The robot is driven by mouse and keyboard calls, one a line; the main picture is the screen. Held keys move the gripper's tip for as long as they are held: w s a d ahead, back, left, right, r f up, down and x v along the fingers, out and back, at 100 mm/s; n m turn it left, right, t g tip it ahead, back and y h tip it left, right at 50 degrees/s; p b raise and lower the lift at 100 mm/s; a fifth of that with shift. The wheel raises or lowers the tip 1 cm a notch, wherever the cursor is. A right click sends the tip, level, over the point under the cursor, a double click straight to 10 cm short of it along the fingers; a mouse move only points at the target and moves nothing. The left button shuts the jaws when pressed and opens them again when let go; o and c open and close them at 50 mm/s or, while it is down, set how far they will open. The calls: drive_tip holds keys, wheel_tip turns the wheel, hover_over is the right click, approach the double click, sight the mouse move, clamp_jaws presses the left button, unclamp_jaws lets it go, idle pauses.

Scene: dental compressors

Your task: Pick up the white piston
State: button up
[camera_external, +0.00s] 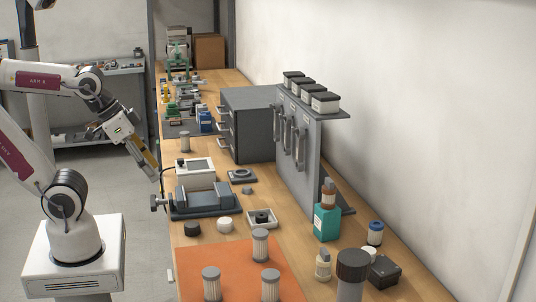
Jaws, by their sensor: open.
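A short white round piece (224,224), which looks like the white piston, sits on the wooden bench beside a similar black round piece (192,228). It lies in front of the grey vise and behind the orange mat. I cannot tell its exact shape at this size. My gripper (158,177) hangs at the left edge of the bench, angled down, near the vise handle. It is open, with nothing visible between its fingers. It is apart from the white piece, up and to its left.
A grey vise (205,205) and a white boxed device (188,174) stand near my gripper. Several ribbed cylinders, one here (260,245), stand on the orange mat (237,272). A small white tray (262,219) lies right of the white piece. A grey drawer cabinet (250,125) stands behind.

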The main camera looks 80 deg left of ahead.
drive_tip(key=w+d+m+t, duration=0.1)
drive_tip(key=w+d+t, duration=0.1)
drive_tip(key=w, duration=1.3)
drive_tip(key=w+d+m+t, duration=0.2)
drive_tip(key=w, duration=1.3)
drive_tip(key=shift+w+d+f+m+t+h, duration=0.25)
drive_tip(key=shift+w+d+f+m+h, duration=0.75)
drive_tip(key=shift+w+d+f, duration=1.6)
drive_tip(key=shift+w+d+f+m+t+h, duration=0.25)
drive_tip(key=shift+w+d+f+h, duration=1.35)
drive_tip(key=shift+w+d+f, duration=1)
drive_tip(key=shift+w+d+f+m+t+h, duration=0.2)
drive_tip(key=shift+w+d+f+m+h, duration=0.8)
drive_tip(key=shift+w+d+f, duration=1.6)
drive_tip(key=shift+s+d+f+n+h, duration=0.3)
drive_tip(key=shift+s+d+n, duration=0.1)
drive_tip(key=shift+d, duration=0.25)
drive_tip(key=shift+x, duration=1.2)
drive_tip(key=shift+w+d, duration=0.1)
